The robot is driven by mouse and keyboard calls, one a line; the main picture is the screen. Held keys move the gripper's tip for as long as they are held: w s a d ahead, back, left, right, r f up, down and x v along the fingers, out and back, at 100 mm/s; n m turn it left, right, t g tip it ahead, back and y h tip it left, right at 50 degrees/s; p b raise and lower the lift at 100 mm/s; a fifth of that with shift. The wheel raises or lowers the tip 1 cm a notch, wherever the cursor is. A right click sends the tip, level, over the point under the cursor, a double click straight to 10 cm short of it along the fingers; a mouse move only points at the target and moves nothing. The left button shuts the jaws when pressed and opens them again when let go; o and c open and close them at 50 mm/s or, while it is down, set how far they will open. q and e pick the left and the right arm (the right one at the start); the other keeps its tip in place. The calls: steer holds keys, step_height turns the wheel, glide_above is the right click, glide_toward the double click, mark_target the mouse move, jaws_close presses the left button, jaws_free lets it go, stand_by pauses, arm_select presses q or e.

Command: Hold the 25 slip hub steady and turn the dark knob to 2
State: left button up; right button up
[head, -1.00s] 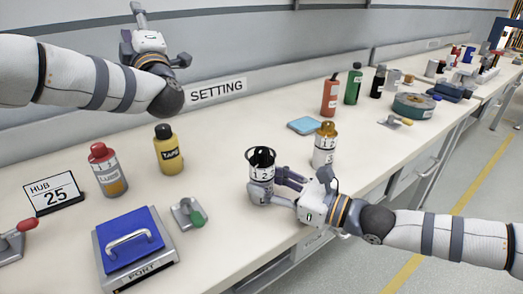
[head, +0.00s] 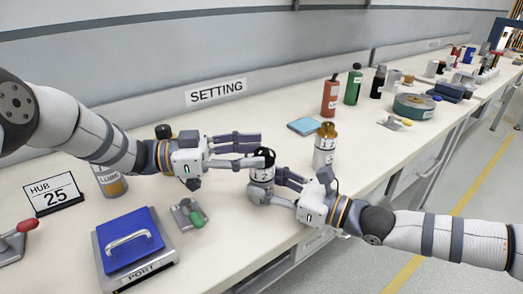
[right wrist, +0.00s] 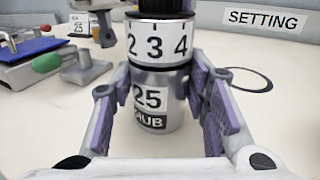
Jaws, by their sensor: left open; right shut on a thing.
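The slip hub (head: 261,191) is a silver cylinder standing upright on the bench. In the right wrist view, the hub (right wrist: 151,95) shows "25 HUB", and above it a white number band (right wrist: 157,45) reads 2, 3, 4, with a short mark over the 3. The dark knob (head: 264,154) is on top, partly cut off in the right wrist view. My right gripper (head: 272,187) is shut around the hub's lower body. My left gripper (head: 255,150) is open, level with the knob, its fingertips close to it; contact cannot be told.
At left are a HUB 25 sign (head: 54,193), a blue PORT box (head: 130,240) and a green-handled clamp (head: 188,214). A SETTING sign (head: 216,92) is on the wall.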

arm_select(q)
steer(key=shift+w+d, duration=0.15)
steer(key=shift+d, duration=1.1)
jaws_close()
steer(key=shift+r+n+t, duration=0.1)
steer(key=shift+n+t, duration=0.2)
steer(key=shift+t, duration=0.2)
steer(key=n+t, duration=0.1)
steer(key=t, duration=0.1)
steer(key=n+t+y, duration=0.1)
steer(key=n+t, duration=0.1)
steer(key=t, duration=0.1)
steer(key=shift+y, duration=0.3)
steer(key=shift+n+t+y, duration=1.6)
steer(key=shift+n+t, duration=0.5)
steer(key=shift+t, duration=0.5)
jaws_free()
